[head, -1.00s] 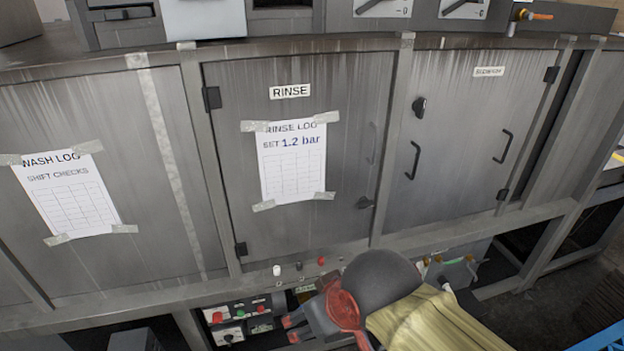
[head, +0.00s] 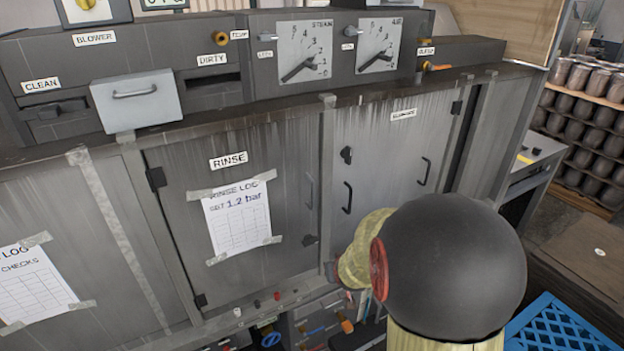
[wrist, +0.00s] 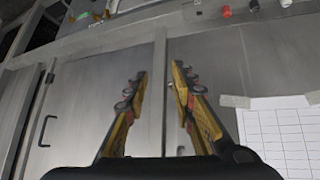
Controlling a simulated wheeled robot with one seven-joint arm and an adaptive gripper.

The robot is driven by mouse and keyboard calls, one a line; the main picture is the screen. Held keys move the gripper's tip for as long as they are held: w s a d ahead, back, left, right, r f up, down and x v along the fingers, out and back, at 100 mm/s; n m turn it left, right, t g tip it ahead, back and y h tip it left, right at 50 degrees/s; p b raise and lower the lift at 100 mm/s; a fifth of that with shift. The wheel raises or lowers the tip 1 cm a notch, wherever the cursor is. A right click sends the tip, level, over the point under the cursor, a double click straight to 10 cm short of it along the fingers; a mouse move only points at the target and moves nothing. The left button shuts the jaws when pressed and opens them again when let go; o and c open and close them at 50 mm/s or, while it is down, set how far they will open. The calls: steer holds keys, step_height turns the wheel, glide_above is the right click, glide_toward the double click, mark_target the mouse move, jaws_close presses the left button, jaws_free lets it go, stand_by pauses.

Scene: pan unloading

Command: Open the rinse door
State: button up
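The grey rinse door (head: 285,180) is shut in the head view, with a RINSE label (head: 229,160) and a taped rinse log sheet (head: 238,220). Its handle (head: 309,193) and dark latch knob (head: 310,240) are near its right edge; its hinges are on the left. In the wrist view the door (wrist: 245,72) is on the right with part of the log sheet (wrist: 275,138). My gripper (wrist: 160,80) is open and empty, its fingers spread in front of the frame post beside the door. In the head view my arm hides it.
A second grey door (head: 385,145) with a handle adjoins on the right. Gauges (head: 305,52) and a protruding drawer (head: 137,100) are above. Small knobs (head: 257,303) line the ledge below. A blue crate (head: 560,325) is at lower right.

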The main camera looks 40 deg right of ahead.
steer(key=w+d+r+t+h, duration=0.1)
steer(key=w+d+r+t, duration=0.1)
steer(key=w+d+t, duration=0.15)
steer(key=n+t+h, duration=0.1)
steer(key=t+h, duration=0.1)
steer(key=t, duration=0.4)
glide_toward(313, 191)
steer(key=x, duration=1)
steer(key=shift+w+d, duration=0.15)
steer(key=shift+w, duration=0.15)
steer(key=shift+c, duration=0.5)
jaws_close()
